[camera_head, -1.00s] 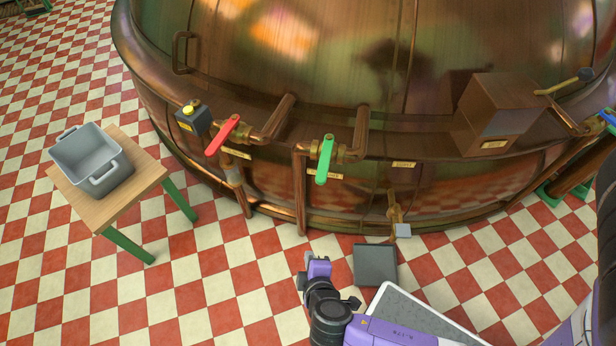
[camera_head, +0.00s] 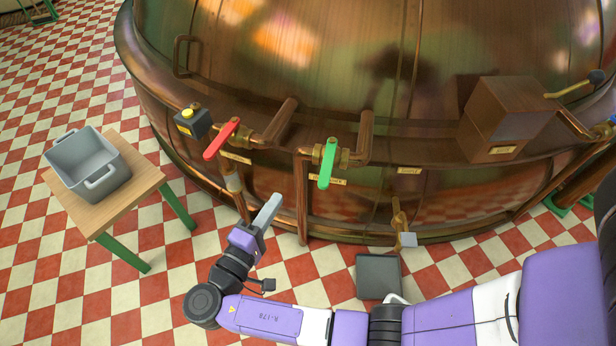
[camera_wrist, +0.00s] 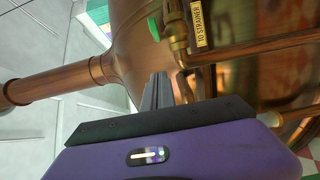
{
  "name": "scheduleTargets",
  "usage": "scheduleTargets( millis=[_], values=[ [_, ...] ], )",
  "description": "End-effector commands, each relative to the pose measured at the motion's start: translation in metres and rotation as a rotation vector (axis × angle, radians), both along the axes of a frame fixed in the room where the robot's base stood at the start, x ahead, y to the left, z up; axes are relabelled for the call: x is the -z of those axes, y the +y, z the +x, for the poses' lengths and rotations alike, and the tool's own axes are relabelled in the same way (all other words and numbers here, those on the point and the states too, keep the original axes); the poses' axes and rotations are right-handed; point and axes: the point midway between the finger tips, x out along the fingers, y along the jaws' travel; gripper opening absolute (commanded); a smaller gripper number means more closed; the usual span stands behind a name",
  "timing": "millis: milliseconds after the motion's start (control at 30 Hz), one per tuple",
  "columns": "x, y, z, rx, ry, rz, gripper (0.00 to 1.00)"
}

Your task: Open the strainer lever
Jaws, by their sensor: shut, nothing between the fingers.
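A green lever (camera_head: 327,164) sits on a brass valve in a copper pipe on the kettle's front. It points down in the picture, toward the viewer. In the wrist view a small green part, likely this lever (camera_wrist: 153,29), shows near a label reading "TO STRAINER" (camera_wrist: 197,23). My gripper (camera_head: 272,204) is in front of the kettle, below and left of the green lever, and apart from it. Its fingers are together and empty, pointing up and right in the head view. They also show in the wrist view (camera_wrist: 157,91), dark against the copper.
A red lever (camera_head: 221,140) on another valve is up-left of my gripper, beside a dark box with a yellow button (camera_head: 192,122). Vertical copper pipes (camera_head: 302,205) stand near the fingers. A table (camera_head: 135,205) with a grey tub (camera_head: 88,165) is left. A grey slab (camera_head: 379,277) lies on the floor.

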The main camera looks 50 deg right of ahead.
Motion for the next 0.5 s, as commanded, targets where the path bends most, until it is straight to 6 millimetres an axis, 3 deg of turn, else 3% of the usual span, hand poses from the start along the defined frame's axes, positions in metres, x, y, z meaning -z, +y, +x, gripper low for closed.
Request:
scheduleTargets(
  millis=[267, 500],
  values=[
    [0.0, -0.026, 0.003, 0.004, 0.002, 0.001, 0.0],
    [0.0, -0.072, 0.011, 0.005, 0.0, 0.002, 0.0]
  ],
)
